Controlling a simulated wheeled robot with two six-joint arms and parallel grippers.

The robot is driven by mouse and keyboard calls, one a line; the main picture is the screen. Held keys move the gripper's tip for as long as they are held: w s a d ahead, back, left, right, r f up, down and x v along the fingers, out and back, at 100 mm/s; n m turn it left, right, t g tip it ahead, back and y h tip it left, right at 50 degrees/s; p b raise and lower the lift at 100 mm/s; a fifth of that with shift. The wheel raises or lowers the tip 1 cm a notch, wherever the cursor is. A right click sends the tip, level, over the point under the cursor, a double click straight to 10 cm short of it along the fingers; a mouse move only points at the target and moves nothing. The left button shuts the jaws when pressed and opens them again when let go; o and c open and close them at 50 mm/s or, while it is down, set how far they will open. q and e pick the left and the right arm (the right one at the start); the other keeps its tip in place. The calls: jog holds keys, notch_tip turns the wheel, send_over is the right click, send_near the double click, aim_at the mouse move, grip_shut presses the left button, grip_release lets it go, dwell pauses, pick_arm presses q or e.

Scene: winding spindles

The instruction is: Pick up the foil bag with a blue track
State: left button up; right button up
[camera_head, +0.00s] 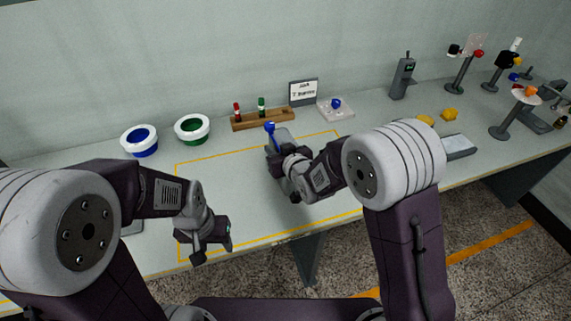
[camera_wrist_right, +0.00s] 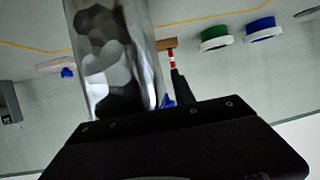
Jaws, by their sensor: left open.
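The shiny grey foil bag (camera_head: 279,139) is in the middle of the bench, inside the yellow outline. A small blue piece, seemingly its track (camera_head: 270,127), shows at its top end. My right gripper (camera_head: 291,178) is at the bag and covers part of it. In the right wrist view the bag (camera_wrist_right: 112,45) is large and close, with a blue piece (camera_wrist_right: 168,101) beside one dark finger. The other finger is hidden, so I cannot tell whether the jaws grip the bag. My left gripper (camera_head: 213,246) is open and empty near the front edge.
A blue-centred spool (camera_head: 140,140) and a green-centred spool (camera_head: 192,128) stand at the back left. Behind the bag are a wooden rack (camera_head: 264,120) and a small sign (camera_head: 303,92). Several stands occupy the right end. The outlined area's left part is clear.

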grip_shut()
dwell(1.4)
